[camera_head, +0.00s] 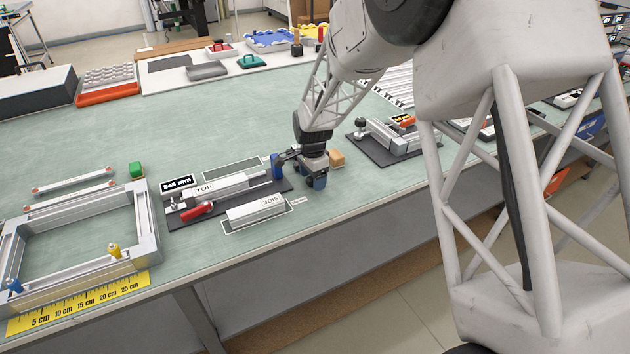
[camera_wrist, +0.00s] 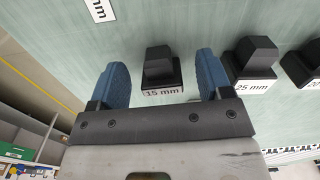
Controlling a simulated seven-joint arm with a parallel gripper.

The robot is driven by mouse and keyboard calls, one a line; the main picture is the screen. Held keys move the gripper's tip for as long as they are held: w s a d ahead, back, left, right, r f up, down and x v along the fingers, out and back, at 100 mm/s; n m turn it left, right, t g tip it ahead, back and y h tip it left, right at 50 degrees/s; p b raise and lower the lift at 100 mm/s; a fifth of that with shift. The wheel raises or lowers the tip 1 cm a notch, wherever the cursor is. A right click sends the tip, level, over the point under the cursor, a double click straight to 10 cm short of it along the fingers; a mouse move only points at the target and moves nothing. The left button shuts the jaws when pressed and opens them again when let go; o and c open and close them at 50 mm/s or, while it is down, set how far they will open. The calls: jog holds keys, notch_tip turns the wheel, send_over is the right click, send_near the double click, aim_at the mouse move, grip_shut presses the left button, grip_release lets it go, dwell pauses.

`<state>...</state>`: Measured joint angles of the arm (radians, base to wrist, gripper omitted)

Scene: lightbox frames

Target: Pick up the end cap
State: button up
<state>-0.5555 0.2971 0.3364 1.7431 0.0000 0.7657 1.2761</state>
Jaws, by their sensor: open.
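In the wrist view a black end cap (camera_wrist: 160,65) with a stepped, block-like top stands on the green surface beside a "15 mm" label (camera_wrist: 162,93). My gripper (camera_wrist: 163,60) is open, with one blue finger to the left of this cap and one to the right. Gaps show on both sides, and the cap is not gripped. A second black cap (camera_wrist: 257,60) by a "25 mm" label is just right of the right finger. A third black cap (camera_wrist: 303,66) is cut by the right edge. In the head view my gripper (camera_head: 314,180) is low over the bench; I cannot make out the caps there.
In the head view a clamp fixture (camera_head: 225,190) with a red handle lies left of my gripper. A tan block (camera_head: 337,158) is close on its right. A second fixture (camera_head: 390,138) stands farther right. An aluminium frame (camera_head: 148,230) is at left.

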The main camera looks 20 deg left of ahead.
jog(key=shift+f, duration=0.3)
dwell(0.4)
jog(key=c, duration=1)
